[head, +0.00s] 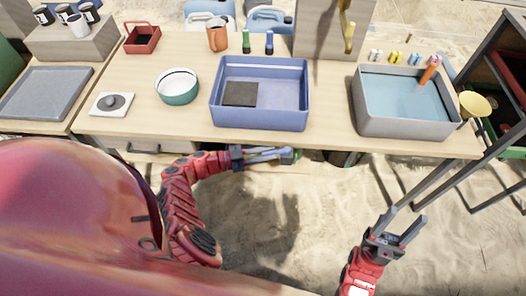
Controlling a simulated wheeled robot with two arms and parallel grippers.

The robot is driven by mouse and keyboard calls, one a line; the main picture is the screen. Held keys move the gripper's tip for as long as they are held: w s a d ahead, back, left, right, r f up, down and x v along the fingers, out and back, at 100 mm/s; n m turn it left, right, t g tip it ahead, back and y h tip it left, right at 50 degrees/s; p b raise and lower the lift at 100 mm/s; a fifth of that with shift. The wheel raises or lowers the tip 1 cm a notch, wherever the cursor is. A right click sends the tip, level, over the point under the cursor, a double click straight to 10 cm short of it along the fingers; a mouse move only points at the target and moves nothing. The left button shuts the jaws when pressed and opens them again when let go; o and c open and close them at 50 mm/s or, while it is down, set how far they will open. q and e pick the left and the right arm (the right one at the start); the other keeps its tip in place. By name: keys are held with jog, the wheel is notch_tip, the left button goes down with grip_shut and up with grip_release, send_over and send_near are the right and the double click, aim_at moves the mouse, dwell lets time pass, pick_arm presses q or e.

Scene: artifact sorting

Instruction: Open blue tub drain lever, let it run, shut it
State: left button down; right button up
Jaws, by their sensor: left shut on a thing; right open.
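The blue tub (261,119) stands on the table, with a dark square (240,93) on its floor at the left. Little or no water shows in it. My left gripper (287,155) is shut at the table's front edge, just below the tub's front wall. It grips a small green piece (297,154), which looks like the drain lever. The fingers hide much of it, and I cannot tell its turn position. My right gripper (404,229) is open and empty, low in front of the table at the right.
A grey tub (407,127) with water and an orange object (430,69) stands at the right. A teal bowl (177,96), a white scale-like plate (111,105) and a grey tray (45,92) are at the left. A dark container (344,159) sits under the table edge.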

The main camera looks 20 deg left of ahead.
pick_arm(q)
jog(key=shift+a, duration=0.1)
dwell(0.4)
jog(key=c, duration=0.8)
grip_release()
jog(key=shift+o, duration=0.2)
jog(key=b+v, duration=0.9)
jog(key=v, duration=0.8)
jog(key=shift+a+b, duration=0.2)
jog(key=shift+b, duration=0.2)
